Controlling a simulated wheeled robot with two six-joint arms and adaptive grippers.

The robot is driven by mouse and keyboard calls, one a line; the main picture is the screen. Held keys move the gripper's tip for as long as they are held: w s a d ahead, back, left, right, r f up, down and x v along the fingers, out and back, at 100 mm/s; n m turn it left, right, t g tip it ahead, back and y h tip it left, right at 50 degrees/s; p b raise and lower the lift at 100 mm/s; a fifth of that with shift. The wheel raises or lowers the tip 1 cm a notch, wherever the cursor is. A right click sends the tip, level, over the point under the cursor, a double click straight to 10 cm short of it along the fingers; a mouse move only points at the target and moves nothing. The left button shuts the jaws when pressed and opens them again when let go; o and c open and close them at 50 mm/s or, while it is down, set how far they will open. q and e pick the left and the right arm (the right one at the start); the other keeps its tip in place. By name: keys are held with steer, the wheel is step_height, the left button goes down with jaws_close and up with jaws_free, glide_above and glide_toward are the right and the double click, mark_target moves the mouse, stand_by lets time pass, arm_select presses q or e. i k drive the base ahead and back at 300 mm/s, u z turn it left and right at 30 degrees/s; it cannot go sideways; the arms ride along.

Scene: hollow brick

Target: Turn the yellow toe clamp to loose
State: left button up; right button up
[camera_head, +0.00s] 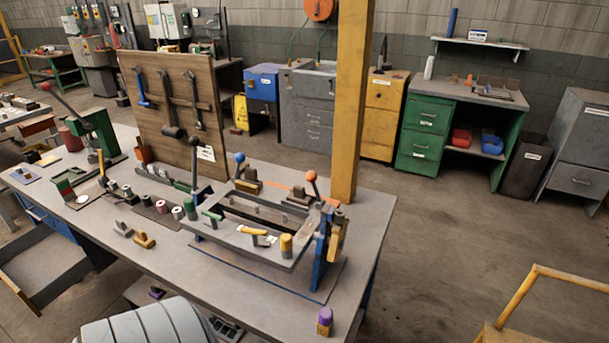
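A grey rectangular frame fixture (232,234) on blue legs stands on the grey workbench (190,262). A small clamp with a yellow handle (252,231) sits on its front rail, its handle lying roughly along the rail. Small white labels lie beside it, too small to read. A clamp with a green handle (212,215) is to its left, and a yellow-capped cylinder (286,243) stands at the rail's right end. I cannot tell which clamp setting the yellow handle marks. Neither of my grippers is in view.
Ball-topped levers, one blue (239,158) and one orange (311,176), rise from the fixture. A yellow post (351,100) stands behind it. A tool board (165,105) is at the back left. A purple-topped object (325,316) is near the front right edge.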

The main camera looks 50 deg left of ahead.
mark_target(254, 232)
steer(key=z, duration=0.1)
steer(key=k, duration=0.7)
steer(key=u, duration=0.8)
steer(key=i, duration=0.45)
steer(key=u, duration=0.1)
